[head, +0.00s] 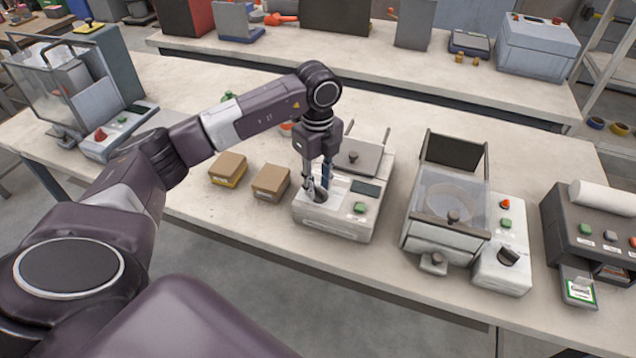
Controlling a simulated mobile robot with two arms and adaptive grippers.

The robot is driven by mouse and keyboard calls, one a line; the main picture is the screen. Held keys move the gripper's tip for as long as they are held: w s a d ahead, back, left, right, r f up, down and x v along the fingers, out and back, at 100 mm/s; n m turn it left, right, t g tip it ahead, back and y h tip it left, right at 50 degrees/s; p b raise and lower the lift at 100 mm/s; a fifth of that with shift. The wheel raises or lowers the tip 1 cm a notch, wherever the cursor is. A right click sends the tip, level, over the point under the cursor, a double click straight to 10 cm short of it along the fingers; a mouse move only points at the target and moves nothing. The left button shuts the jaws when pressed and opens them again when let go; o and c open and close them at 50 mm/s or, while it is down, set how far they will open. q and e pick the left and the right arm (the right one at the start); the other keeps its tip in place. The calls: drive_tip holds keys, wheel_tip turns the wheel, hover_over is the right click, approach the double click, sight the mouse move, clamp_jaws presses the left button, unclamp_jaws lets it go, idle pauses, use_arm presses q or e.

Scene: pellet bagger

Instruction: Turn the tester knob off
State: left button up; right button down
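A white machine (335,222) with a dark display and a green button stands on the front bench, a little right of centre; I take it to be the tester. A dark round knob (321,194) sits at its front left. My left gripper (316,187) points down over this knob, its two fingers apart, one on each side of it. Whether the fingertips touch the knob is too small to tell. The gripper partly hides the knob and the panel around it. My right gripper is not in view.
Two cardboard boxes, one nearer (271,182) and one farther left (228,168), lie left of the machine. A clear-covered machine (447,205) with its own dark knob (508,257) stands to the right, then a dark printer (590,225). Bare bench lies between them.

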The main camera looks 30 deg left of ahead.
sight(318, 187)
use_arm(q)
wheel_tip(318, 187, up, 12)
idle(0.6)
drive_tip(key=shift+f, duration=0.1)
idle(0.4)
